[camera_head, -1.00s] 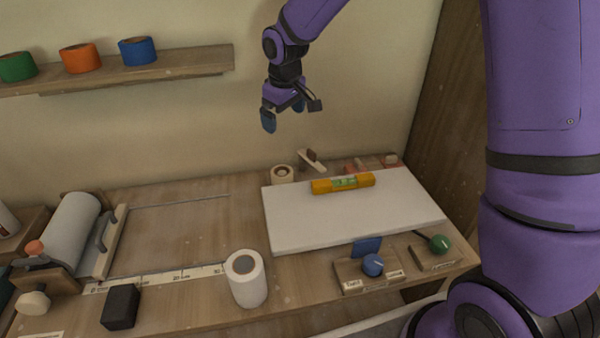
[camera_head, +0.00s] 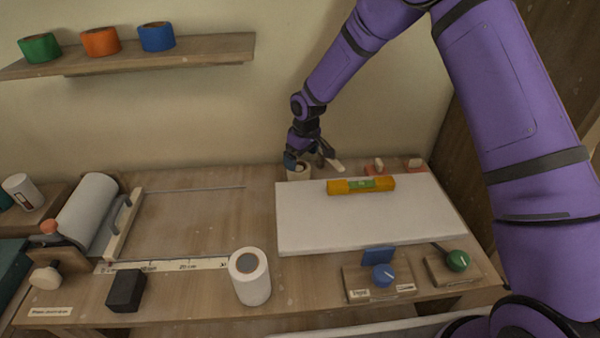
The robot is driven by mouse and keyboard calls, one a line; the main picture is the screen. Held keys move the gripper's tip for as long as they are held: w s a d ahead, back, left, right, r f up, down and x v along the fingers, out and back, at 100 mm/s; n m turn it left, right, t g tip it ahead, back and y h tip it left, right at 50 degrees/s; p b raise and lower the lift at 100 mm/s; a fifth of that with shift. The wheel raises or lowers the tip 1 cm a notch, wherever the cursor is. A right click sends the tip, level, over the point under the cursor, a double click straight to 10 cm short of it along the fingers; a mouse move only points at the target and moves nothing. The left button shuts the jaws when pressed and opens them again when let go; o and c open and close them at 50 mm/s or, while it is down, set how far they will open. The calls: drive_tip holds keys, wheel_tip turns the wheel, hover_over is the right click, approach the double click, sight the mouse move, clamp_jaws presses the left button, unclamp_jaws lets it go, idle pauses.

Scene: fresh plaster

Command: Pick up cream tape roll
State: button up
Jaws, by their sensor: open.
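The cream tape roll (camera_head: 299,174) stands on the bench near the wall, just left of the white board's back left corner. My gripper (camera_head: 305,161) is open and low over the roll, pointing down. One blue fingertip shows at the roll's left upper side. The gripper hides part of the roll's top, and I cannot tell whether the fingers touch it.
A white board (camera_head: 350,226) bears an orange spirit level (camera_head: 361,185). A wood-handled tool (camera_head: 334,164) lies close right of my gripper. A white roll (camera_head: 250,284) and a black block (camera_head: 126,291) stand at the front. A shelf (camera_head: 190,53) holds several tape rolls.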

sight(299, 168)
drive_tip(key=shift+w+a+f, duration=0.1)
drive_tip(key=shift+a+f, duration=0.05)
drive_tip(key=shift+f, duration=0.95)
drive_tip(key=shift+a+f, duration=0.2)
drive_tip(key=shift+f, duration=0.85)
drive_tip(key=shift+w+a+f, duration=0.1)
drive_tip(key=shift+a+f, duration=0.05)
drive_tip(key=shift+f, duration=0.95)
drive_tip(key=c, duration=0.9)
